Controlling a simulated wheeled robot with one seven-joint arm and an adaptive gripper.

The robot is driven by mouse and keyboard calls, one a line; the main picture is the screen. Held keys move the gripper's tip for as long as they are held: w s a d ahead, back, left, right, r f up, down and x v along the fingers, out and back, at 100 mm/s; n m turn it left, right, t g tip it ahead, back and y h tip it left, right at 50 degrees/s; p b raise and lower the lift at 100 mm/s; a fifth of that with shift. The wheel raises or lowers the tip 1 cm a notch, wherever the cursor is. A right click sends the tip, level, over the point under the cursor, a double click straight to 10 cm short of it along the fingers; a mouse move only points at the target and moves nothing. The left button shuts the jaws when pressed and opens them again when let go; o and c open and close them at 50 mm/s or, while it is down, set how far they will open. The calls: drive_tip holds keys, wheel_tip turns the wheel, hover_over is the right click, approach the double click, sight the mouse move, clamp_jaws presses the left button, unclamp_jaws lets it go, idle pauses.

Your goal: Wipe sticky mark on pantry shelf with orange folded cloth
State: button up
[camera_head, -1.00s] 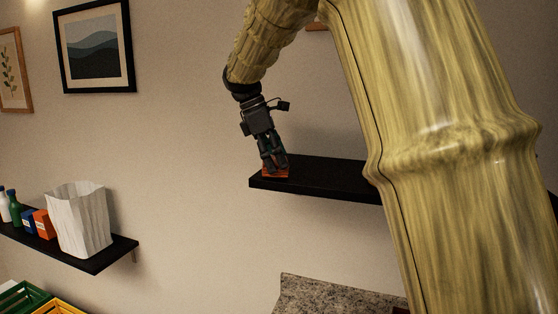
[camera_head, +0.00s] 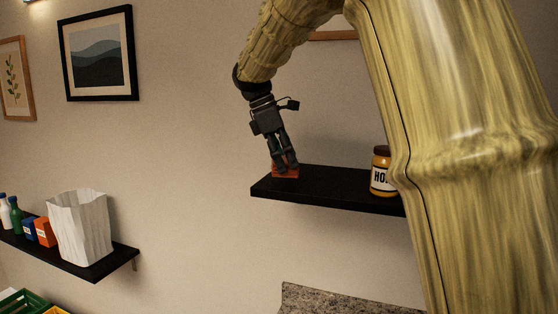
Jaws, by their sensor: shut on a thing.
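The orange folded cloth (camera_head: 287,174) is on the left end of the black pantry shelf (camera_head: 325,191), under my gripper (camera_head: 285,168). My gripper points down and is shut on the cloth, which appears to touch the shelf top. The sticky mark cannot be seen; the cloth, my gripper or my arm may hide it. My arm covers the right part of the shelf.
A honey jar (camera_head: 381,172) with a dark lid stands on the shelf to the right, partly behind my arm. A lower shelf (camera_head: 95,268) at left holds a white paper bag (camera_head: 80,228), boxes and bottles. A speckled counter (camera_head: 330,301) is below. Bare shelf lies between cloth and jar.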

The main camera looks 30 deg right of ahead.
drive_tip(key=shift+s+d, duration=1.9)
drive_tip(key=shift+s, duration=0.4)
drive_tip(key=shift+s+d, duration=1.9)
drive_tip(key=shift+s, duration=0.45)
drive_tip(key=shift+s+d, duration=1.9)
drive_tip(key=shift+s, duration=0.4)
drive_tip(key=shift+r, duration=0.1)
